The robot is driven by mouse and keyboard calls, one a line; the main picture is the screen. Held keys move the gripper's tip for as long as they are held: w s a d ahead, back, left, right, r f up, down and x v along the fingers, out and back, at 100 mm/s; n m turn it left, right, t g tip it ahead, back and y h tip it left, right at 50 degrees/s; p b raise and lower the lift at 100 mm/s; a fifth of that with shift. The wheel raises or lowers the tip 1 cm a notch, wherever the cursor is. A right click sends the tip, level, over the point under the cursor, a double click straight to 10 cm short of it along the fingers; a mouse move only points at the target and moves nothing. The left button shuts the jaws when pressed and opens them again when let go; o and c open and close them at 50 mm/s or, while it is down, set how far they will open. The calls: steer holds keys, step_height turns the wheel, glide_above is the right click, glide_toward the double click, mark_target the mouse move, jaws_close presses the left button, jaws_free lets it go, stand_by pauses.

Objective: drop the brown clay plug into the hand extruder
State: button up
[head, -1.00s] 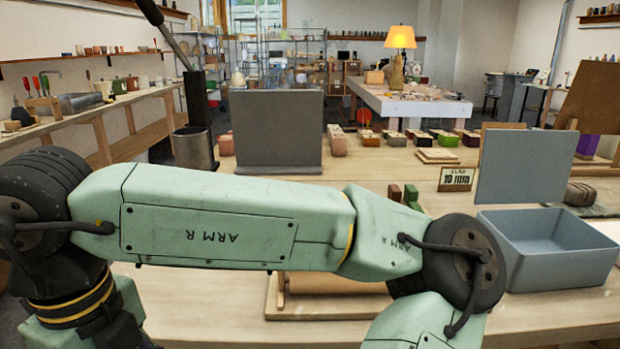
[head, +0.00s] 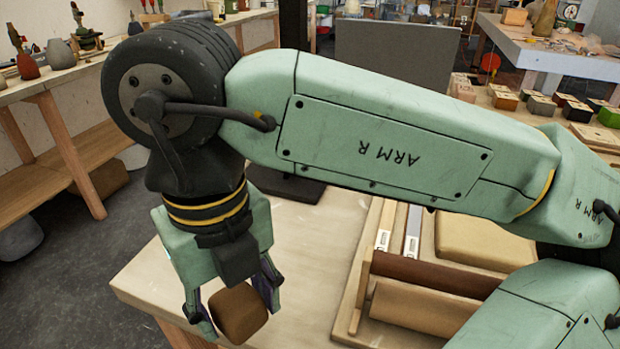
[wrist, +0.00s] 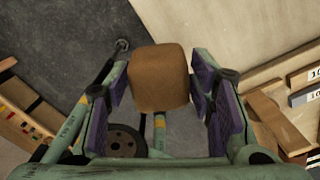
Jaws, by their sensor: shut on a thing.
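The brown clay plug (head: 238,312) is a rounded block held between the two fingers of my gripper (head: 238,315). In the wrist view the plug (wrist: 158,78) sits between the purple finger pads. The gripper points down near the table's left corner; its exact height is hard to judge. A dark upright post (head: 293,25) rises behind my arm, with a dark foot (head: 287,185) on the table below. This looks like the hand extruder's stand, but my arm covers its middle. No extruder opening is visible.
A wooden frame with brown rollers (head: 430,275) lies on the table (head: 320,225) to the right. A tan slab (head: 482,245) is beside it, and a grey board (head: 395,55) stands behind. Wooden shelving (head: 60,150) runs along the left, with open floor before it.

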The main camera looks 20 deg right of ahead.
steer(key=shift+w, duration=0.1)
steer(key=w+p, duration=0.1)
steer(key=w, duration=0.4)
steer(key=w+f+p, duration=0.1)
steer(key=w+p, duration=0.1)
steer(key=w, duration=0.3)
steer(key=w+p, duration=0.1)
steer(key=w, duration=0.4)
steer(key=shift+w+f, duration=0.15)
steer(key=shift+w, duration=0.15)
steer(key=shift+w+f, duration=0.1)
steer(key=shift+w, duration=0.05)
step_height(320, 180, down, 3)
steer(key=shift+r+p, duration=0.1)
steer(key=shift+p, duration=0.8)
steer(key=shift+f, duration=0.35)
steer(key=shift+f+b, duration=0.25)
steer(key=shift+b, duration=0.1)
steer(key=o, duration=1.4)
steer(key=shift+r, duration=0.1)
steer(key=shift+r, duration=0.1)
